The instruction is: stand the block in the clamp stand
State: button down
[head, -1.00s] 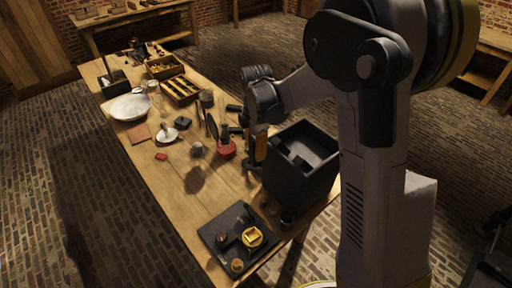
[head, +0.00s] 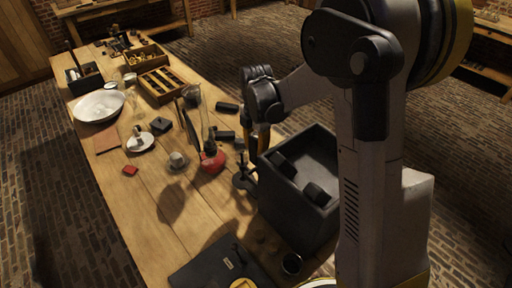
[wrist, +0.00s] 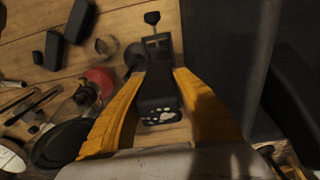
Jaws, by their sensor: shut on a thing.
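My gripper (head: 258,142) points down over the table, just left of the black box. In the wrist view its yellow fingers (wrist: 158,100) are shut on a dark block (wrist: 158,85), whose near end has pale speckles. The held block is hard to make out in the head view. The clamp stand (head: 243,180) is a small dark stand on the table, below and slightly left of my gripper. In the wrist view a dark knobbed part (wrist: 152,18), seemingly of the stand, shows beyond the block. I cannot tell whether block and stand touch.
A red flask (head: 212,160), a cup (head: 178,160) and loose black blocks (head: 227,107) lie to the left. A dark tray (head: 215,265) is at the front. Bare wood lies left of it.

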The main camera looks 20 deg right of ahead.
jog(key=shift+f+b, duration=1.45)
jog(key=shift+f, duration=1.05)
jog(key=shift+f+b, duration=0.65)
jog(key=shift+b, duration=0.05)
jog(key=shift+f+b, duration=0.3)
jog(key=shift+f, duration=0.05)
jog(key=shift+f+b, duration=1.35)
jog(key=shift+f, duration=0.25)
jog(key=shift+f+b, duration=0.3)
jog(key=shift+s+f, duration=0.1)
jog(key=c, duration=1)
grip_release()
jog(key=shift+d+f, duration=0.1)
